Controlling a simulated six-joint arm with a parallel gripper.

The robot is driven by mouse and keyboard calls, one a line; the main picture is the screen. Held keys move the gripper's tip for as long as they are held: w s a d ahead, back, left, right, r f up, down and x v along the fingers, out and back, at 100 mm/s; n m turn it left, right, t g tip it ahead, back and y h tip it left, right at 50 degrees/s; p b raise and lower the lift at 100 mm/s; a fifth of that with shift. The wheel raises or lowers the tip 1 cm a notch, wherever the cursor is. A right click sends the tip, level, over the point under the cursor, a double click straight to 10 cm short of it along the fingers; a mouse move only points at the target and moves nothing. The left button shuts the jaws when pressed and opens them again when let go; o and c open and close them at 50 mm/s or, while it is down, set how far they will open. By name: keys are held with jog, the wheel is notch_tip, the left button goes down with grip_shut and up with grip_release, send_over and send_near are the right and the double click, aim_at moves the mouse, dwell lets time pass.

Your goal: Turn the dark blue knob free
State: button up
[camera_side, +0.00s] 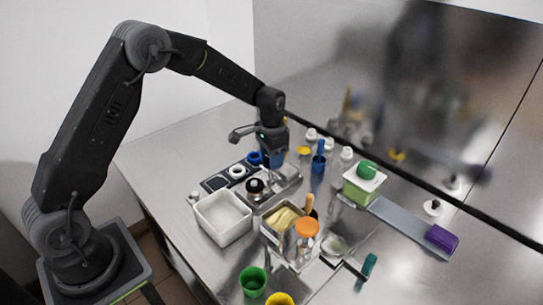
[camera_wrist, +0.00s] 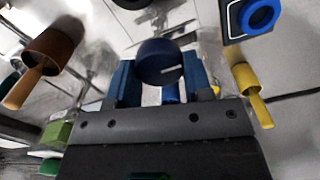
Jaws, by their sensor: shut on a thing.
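The dark blue knob (camera_wrist: 158,62), a round cap with a short white line on its face, sits between my two blue fingers in the wrist view. My gripper (camera_wrist: 162,85) is shut on it, one finger on each side. In the side view my gripper (camera_side: 273,160) points down over the back of the metal stand (camera_side: 287,183). There I cannot make out the knob apart from the blue fingers. What lies under the knob is mostly hidden.
A dark panel (camera_side: 215,182) with a blue ring (camera_side: 254,158) and a white ring (camera_side: 237,171) is close to my gripper's left. A blue scoop (camera_side: 318,163) stands to its right. A white tub (camera_side: 222,218) and butter container (camera_side: 279,236) are in front. The counter's left is clear.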

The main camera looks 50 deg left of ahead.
dwell(0.4)
jog(key=o, duration=0.9)
notch_tip(320, 180, up, 14)
jog(key=shift+f, duration=0.1)
